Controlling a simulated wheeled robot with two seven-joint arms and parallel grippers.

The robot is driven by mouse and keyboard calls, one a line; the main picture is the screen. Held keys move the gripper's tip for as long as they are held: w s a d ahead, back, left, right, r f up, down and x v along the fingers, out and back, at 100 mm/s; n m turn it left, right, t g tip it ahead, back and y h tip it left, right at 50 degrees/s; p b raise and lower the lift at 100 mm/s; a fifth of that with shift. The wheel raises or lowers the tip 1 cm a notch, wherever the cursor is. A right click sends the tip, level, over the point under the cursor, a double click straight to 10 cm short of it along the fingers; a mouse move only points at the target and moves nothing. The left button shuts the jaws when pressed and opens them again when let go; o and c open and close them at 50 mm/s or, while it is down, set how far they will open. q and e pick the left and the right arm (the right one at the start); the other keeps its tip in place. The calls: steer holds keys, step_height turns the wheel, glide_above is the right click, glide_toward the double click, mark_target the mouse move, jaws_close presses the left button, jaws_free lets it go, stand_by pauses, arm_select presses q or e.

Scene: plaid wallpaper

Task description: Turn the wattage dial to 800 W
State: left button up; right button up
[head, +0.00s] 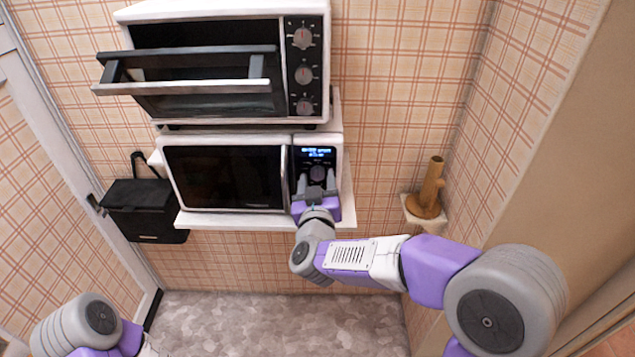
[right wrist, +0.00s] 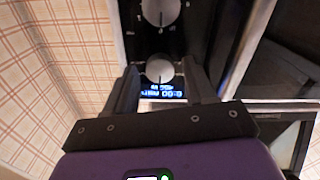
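The white microwave (head: 225,211) stands on a shelf, its dark control panel on the right. A lit blue display (head: 318,153) tops the panel, with a round silver dial (head: 317,172) just below it. The right wrist view is upside down; there this dial (right wrist: 160,70) sits beside the display (right wrist: 163,94), and a second dial (right wrist: 160,10) is at the top edge. A dark mark on the near dial points toward the display. My right gripper (right wrist: 160,72) is open, its fingers on either side of that dial with gaps visible. Printed wattage values are unreadable. My left gripper is out of view.
A white toaster oven (head: 225,10) with its door ajar and three knobs stands above the microwave. A black box (head: 145,205) hangs at left. A brown object (head: 428,190) stands on a small corner shelf at right. The floor (head: 280,320) is clear.

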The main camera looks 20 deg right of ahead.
steer(key=c, duration=0.9)
steer(key=m+b, duration=0.3)
steer(key=m, duration=0.1)
steer(key=shift+f, duration=0.1)
steer(key=m+b, duration=0.3)
steer(key=m, duration=0.2)
steer(key=m+b, duration=0.3)
steer(key=m, duration=0.1)
steer(key=shift+m+b, duration=1.35)
steer(key=shift+m, duration=1.05)
